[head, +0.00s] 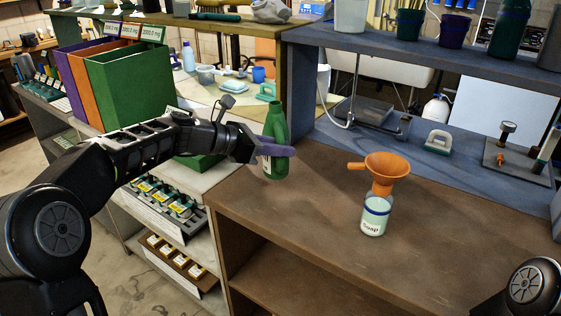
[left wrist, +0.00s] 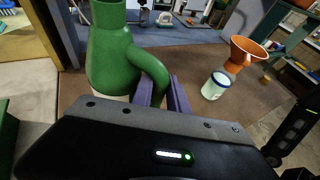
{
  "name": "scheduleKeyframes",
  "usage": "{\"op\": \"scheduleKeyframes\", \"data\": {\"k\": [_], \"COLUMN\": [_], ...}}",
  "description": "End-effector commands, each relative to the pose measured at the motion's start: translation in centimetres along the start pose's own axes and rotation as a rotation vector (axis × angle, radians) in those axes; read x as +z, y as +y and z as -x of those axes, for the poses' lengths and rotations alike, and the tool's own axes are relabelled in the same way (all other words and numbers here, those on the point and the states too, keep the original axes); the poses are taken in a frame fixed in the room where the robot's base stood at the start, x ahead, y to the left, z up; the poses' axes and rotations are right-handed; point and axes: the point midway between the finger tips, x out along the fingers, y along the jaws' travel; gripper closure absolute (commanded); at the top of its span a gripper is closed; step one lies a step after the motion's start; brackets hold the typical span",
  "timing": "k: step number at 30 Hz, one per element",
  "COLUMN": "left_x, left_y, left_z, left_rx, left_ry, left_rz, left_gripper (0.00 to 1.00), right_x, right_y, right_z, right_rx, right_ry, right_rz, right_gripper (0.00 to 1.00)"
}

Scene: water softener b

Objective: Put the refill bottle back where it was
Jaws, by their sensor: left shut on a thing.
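The refill bottle is green with a side handle and a pale label (head: 275,140). It is upright, with its base close to the brown bench top near the bench's left edge; I cannot tell whether it touches. My left gripper (head: 278,150) reaches in from the left and is shut on the bottle's handle. In the left wrist view the green bottle (left wrist: 112,55) fills the upper left, and the purple fingers (left wrist: 160,97) close around its handle. My right gripper is not in view; only a dark part of my right arm shows at the lower right.
A clear jar (head: 375,216) with an orange funnel (head: 386,165) in it stands on the brown bench (head: 300,215). Green, orange and purple bins (head: 125,90) stand at the left. A grey-blue shelf unit (head: 460,165) runs behind. The bench around the jar is clear.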

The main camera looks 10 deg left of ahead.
Motion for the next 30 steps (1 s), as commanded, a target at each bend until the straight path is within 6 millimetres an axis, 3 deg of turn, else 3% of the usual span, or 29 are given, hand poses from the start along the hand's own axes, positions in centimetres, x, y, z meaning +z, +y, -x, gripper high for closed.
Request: {"op": "scheduleKeyframes", "data": {"k": [9,21,22,30], "left_x": [-3.3,-3.7,-3.8,-3.7], "left_y": [0.0,0.0,0.0,0.0], "left_z": [-1.3,-1.5,-1.6,-1.5], "left_rx": [0.000,0.001,0.000,0.000], "left_ry": [0.000,-0.001,0.001,0.001], "left_rz": [0.001,0.000,0.001,0.001], "left_gripper": [1.00,1.00,0.80,0.59], "right_x": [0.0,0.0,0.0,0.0], "right_y": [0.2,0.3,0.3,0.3], "right_z": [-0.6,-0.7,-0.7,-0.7], "right_rx": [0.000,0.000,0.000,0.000], "right_ry": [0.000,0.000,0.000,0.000], "right_rz": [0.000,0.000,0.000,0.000], "right_gripper": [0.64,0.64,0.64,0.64]}}
